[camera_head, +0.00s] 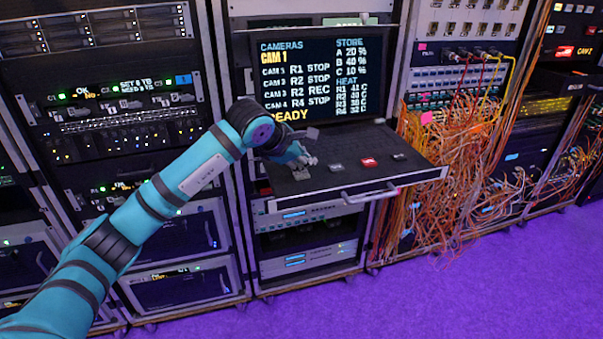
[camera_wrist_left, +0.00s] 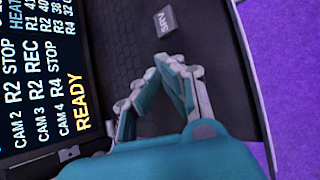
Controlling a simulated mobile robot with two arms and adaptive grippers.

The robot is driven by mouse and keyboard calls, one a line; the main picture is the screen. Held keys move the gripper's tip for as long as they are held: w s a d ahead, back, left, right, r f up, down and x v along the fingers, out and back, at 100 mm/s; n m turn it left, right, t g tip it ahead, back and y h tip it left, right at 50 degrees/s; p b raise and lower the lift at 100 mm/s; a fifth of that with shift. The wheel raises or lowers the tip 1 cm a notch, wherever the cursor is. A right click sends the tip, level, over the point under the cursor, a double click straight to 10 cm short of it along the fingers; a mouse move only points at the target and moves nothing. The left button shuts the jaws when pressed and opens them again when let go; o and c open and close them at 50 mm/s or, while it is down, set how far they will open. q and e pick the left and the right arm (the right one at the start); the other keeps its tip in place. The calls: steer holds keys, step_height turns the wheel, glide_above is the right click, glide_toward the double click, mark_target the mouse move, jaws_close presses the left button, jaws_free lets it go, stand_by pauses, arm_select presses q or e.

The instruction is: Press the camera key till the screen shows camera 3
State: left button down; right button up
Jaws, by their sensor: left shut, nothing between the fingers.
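The screen (camera_head: 318,85) stands upright at the back of the pulled-out console drawer (camera_head: 425,172). It reads CAM 1 under CAMERAS, with READY at the bottom. It also shows at the left of the left wrist view (camera_wrist_left: 50,75). My left gripper (camera_head: 305,158) is shut and empty, low over the left part of the drawer. A small grey key (camera_head: 300,174) shows just by its fingertips; its label is not readable and contact cannot be told. In the left wrist view, the fingers (camera_wrist_left: 177,62) point toward a grey key marked SRV (camera_wrist_left: 162,20). My right gripper is out of view.
To the right on the drawer are a grey key (camera_head: 335,168), a red key (camera_head: 368,162) and another grey key (camera_head: 399,156). A handle (camera_head: 369,194) runs along the drawer's front. Loose orange cables (camera_head: 450,185) hang right of it. The purple floor (camera_head: 460,285) is clear.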

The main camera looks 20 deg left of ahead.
mark_target(304, 174)
arm_select(q)
steer(key=shift+f, duration=0.1)
stand_by(0.3)
steer(key=shift+f+b, duration=0.3)
steer(key=shift+b, duration=0.2)
steer(key=shift+f+b, duration=0.5)
stand_by(0.4)
stand_by(0.4)
steer(key=shift+r+p, duration=0.45)
steer(key=shift+r, duration=0.4)
steer(key=shift+r+p, duration=1.35)
steer(key=shift+r, duration=1.15)
stand_by(1.0)
